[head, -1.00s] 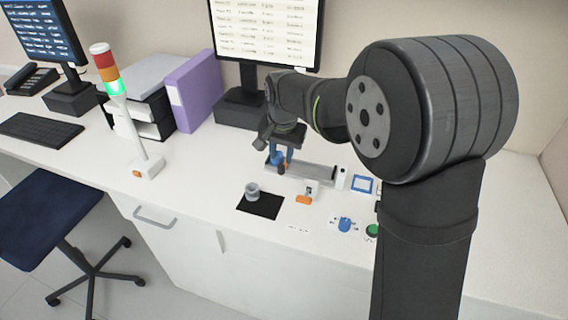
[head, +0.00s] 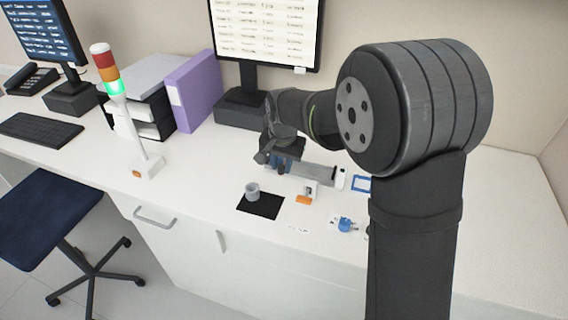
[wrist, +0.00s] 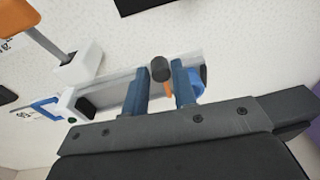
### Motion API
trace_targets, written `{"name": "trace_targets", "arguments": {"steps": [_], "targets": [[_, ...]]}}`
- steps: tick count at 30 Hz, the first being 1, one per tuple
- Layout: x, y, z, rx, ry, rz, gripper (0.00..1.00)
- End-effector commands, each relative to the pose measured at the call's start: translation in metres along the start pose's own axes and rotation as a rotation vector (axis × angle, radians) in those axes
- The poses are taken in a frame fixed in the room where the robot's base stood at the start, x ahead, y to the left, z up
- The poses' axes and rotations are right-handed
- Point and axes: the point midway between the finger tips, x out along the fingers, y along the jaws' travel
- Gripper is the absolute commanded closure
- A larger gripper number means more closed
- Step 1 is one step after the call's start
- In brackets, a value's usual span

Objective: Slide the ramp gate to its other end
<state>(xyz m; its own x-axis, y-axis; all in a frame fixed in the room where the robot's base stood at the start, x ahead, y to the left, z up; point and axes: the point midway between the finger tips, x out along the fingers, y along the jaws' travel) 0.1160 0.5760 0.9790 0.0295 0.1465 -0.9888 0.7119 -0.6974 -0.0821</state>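The grey track (head: 318,172) lies on the white counter, with a white and black block at its right end. It also shows in the wrist view (wrist: 112,92). A dark round-topped knob (wrist: 160,68) stands at the track between my fingers, with a small orange part (wrist: 168,91) beside it; it looks like the gate's handle. My gripper (wrist: 160,72) is open, its blue fingers on either side of the knob, with visible gaps. In the head view my gripper (head: 284,166) is low over the track's left part and hides the knob. A blue round part (wrist: 198,78) is partly behind the right finger.
In front of the track stand an orange-handled lever (head: 305,198) on a white block, a grey cup (head: 252,191) on a black mat (head: 262,208), and a blue knob (head: 346,224). A monitor (head: 266,35) and purple binder (head: 193,90) stand behind.

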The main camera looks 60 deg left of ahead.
Motion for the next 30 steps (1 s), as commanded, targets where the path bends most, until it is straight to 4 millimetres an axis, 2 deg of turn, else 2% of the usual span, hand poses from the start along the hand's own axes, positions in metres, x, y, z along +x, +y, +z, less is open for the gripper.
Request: {"name": "trace_targets", "arguments": {"steps": [1,3,10,30], "targets": [[0.000,0.000,0.000,0.000,0.000,0.000,0.86],[0.000,0.000,0.000,0.000,0.000,0.000,0.96],[-0.001,0.000,0.004,0.000,0.000,0.000,0.96],[-0.006,0.000,0.044,-0.001,-0.001,0.001,0.96]]}}
